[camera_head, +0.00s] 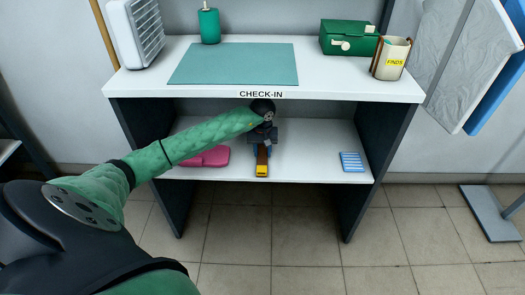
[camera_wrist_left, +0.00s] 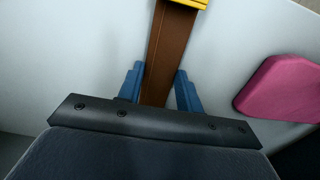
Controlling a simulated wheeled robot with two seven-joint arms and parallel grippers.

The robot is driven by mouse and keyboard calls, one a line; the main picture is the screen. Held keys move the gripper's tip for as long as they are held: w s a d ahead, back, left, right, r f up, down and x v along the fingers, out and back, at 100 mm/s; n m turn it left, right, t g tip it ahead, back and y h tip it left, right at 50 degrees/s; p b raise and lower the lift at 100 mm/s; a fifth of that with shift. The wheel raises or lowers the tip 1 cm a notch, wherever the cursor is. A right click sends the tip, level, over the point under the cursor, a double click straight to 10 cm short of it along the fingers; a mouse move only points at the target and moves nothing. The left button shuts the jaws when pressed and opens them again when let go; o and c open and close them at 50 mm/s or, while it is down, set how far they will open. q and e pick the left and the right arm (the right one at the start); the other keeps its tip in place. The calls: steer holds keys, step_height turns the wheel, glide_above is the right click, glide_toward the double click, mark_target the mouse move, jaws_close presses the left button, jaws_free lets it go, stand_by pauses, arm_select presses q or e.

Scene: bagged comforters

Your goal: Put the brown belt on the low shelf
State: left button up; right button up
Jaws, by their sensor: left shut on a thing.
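The brown belt (camera_head: 262,157) has a yellow end (camera_head: 262,171). In the left wrist view the brown belt (camera_wrist_left: 168,50) runs away from me between the two blue fingers. My left gripper (camera_head: 263,146) reaches in under the counter, over the low shelf (camera_head: 310,145), and is shut on the belt; its fingers also show in the left wrist view (camera_wrist_left: 160,80). The yellow end is at the shelf's front edge. I cannot tell whether the belt touches the shelf. The belt's near part is hidden by the gripper. My right gripper is not in view.
A pink item (camera_head: 207,157) lies on the shelf left of the belt, and a blue striped item (camera_head: 352,161) lies to the right. The counter top (camera_head: 310,88) hangs above, with dark side panels (camera_head: 380,140) at both ends. Shelf room is free between belt and blue item.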

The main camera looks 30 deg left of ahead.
arm_select(q)
steer(key=shift+f, duration=0.3)
steer(key=o, duration=1.7)
steer(key=shift+r, duration=0.1)
steer(key=shift+r, duration=0.65)
steer(key=shift+r+p, duration=0.9)
steer(key=shift+r, duration=1.9)
